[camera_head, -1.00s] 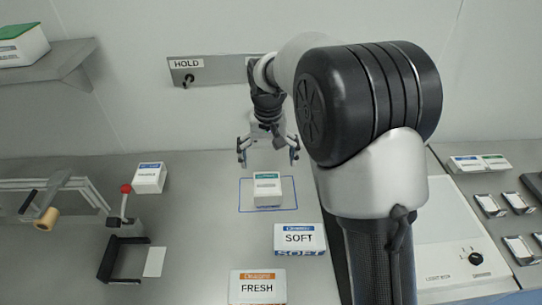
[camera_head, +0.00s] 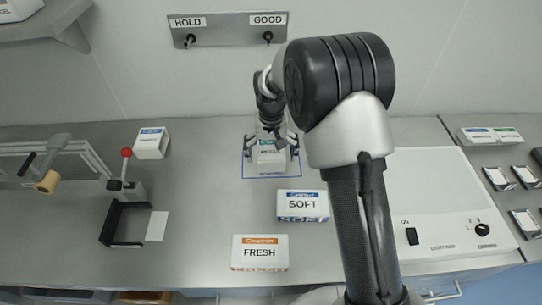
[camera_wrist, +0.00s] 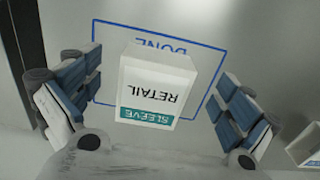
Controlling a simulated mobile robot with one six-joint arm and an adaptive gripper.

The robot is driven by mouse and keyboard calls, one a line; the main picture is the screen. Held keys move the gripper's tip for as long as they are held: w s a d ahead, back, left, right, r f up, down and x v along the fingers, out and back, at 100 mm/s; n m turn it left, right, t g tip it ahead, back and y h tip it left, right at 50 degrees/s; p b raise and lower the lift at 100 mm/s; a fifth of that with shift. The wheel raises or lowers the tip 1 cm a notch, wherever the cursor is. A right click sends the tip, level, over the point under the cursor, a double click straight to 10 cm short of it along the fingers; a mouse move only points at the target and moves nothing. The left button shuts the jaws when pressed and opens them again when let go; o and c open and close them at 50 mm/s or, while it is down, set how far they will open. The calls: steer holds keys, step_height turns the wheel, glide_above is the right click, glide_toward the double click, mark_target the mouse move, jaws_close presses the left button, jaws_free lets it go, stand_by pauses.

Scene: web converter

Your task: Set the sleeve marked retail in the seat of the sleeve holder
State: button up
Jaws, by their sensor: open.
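The white sleeve marked RETAIL (camera_wrist: 158,85), with a teal SLEEVE band, stands inside a blue outline marked DONE. It also shows in the head view (camera_head: 268,157), partly hidden by my gripper. My gripper (camera_head: 271,148) is open above it, with the jaws (camera_wrist: 160,98) on either side. Gaps show between the sleeve and both fingers in the wrist view. What looks like the sleeve holder is a black U-shaped bracket (camera_head: 108,225) with a red-knobbed lever (camera_head: 126,165), at the left of the bench. Its seat looks empty.
Boxes marked SOFT (camera_head: 303,206) and FRESH (camera_head: 259,253) lie nearer the front. Another white box (camera_head: 151,143) stands behind the holder. A light box (camera_head: 440,205) is at right.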

mark_target(272, 161)
step_height(272, 161, down, 5)
steer(key=shift+s+f+b, duration=0.1)
steer(key=shift+s+b, duration=0.05)
steer(key=shift+b, duration=0.7)
steer(key=shift+c, duration=0.5)
steer(key=c, duration=1)
steer(key=shift+c, duration=0.5)
